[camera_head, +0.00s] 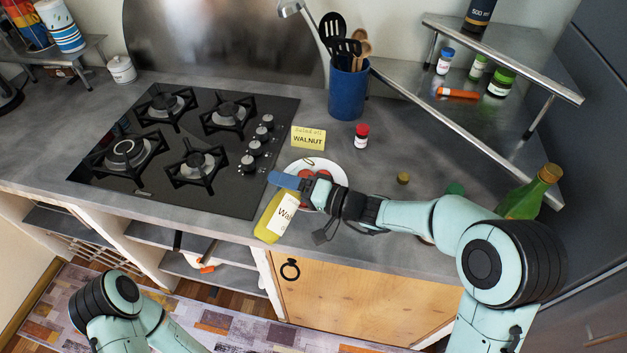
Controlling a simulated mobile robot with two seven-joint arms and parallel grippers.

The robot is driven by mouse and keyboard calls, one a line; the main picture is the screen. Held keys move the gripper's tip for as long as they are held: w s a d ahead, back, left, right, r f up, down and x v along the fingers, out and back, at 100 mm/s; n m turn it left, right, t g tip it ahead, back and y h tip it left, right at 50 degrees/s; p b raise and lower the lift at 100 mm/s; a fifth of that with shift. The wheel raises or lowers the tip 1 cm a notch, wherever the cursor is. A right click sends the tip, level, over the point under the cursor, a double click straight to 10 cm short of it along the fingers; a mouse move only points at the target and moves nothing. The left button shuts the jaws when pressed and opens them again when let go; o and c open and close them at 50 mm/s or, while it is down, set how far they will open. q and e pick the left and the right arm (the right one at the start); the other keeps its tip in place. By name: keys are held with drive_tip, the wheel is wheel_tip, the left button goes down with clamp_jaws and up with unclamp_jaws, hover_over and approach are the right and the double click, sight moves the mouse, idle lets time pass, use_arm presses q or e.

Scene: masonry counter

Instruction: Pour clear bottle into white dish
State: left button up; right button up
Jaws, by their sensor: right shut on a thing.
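The clear bottle (270,224) holds yellow liquid and has a white label reading "Wal". It is tilted, its base at the lower left and its upper end leaning right toward the white dish (339,171). My right gripper (293,187) is shut on the bottle, and its hand hides the bottle's neck and mouth. The dish lies on the counter behind the hand, with red slices partly visible in it. I cannot see whether liquid is flowing. My left arm shows at the lower left, but its gripper is out of view.
A black gas hob (150,190) lies to the left. A yellow note (308,139) reading "WALNUT" and a red-capped jar (361,136) stand behind the dish. A blue utensil holder (347,92) is farther back. A green bottle (524,201) stands right of my right arm.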

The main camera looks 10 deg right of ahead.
drive_tip(key=shift+r+p, duration=0.1)
drive_tip(key=shift+p, duration=0.25)
idle(0.3)
drive_tip(key=shift+m, duration=0.3)
drive_tip(key=shift+s+a+m+b, duration=0.2)
drive_tip(key=shift+a+m+b, duration=0.05)
drive_tip(key=shift+m+b, duration=0.5)
idle(1.9)
drive_tip(key=shift+f+m+b, duration=0.4)
drive_tip(key=shift+m+b, duration=0.05)
drive_tip(key=shift+b, duration=0.1)
idle(3.9)
